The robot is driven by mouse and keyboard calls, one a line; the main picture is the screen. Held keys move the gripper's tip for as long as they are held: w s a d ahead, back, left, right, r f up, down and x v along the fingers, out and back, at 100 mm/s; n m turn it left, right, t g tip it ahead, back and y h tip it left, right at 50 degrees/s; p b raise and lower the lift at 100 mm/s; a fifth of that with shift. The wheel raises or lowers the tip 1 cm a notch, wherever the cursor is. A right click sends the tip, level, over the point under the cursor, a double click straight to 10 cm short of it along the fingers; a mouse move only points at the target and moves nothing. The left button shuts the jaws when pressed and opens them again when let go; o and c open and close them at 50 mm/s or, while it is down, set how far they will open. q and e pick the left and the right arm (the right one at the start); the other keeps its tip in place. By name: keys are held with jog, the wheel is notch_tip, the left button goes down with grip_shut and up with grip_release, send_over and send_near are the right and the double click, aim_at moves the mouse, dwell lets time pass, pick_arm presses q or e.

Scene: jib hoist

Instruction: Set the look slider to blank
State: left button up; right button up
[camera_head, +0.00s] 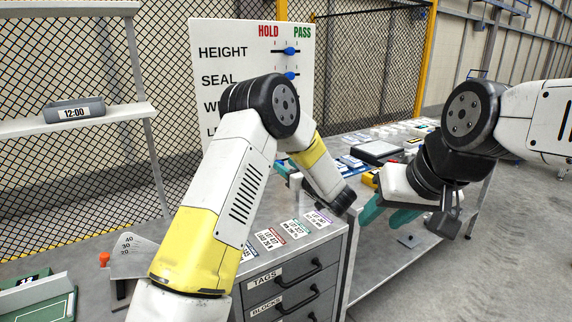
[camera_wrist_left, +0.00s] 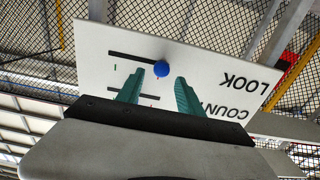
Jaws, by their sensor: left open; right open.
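The white slider board (camera_head: 218,35) stands behind my left arm in the head view, headed HOLD and PASS. My left arm hides its lower rows. In the left wrist view the board (camera_wrist_left: 215,62) appears upside down, with the LOOK row and its blue knob (camera_wrist_left: 161,68). That knob sits at the slot end nearer the word LOOK. My left gripper (camera_wrist_left: 159,75) is open, its teal fingertips either side of the knob in the picture; I cannot tell whether they touch it. Only a teal bit of it (camera_head: 282,169) shows in the head view. My right gripper (camera_head: 388,212) is open and empty.
A drawer cabinet (camera_head: 290,285) with tag cards on top stands below my left arm. A bench (camera_head: 385,262) with several items lies beyond it. A shelf with a clock (camera_head: 75,111) is at left. A green tray (camera_head: 38,300) is at lower left.

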pick_arm(q)
jog(key=shift+x, duration=1.2)
jog(key=shift+c, duration=0.2)
grip_shut()
dwell(0.4)
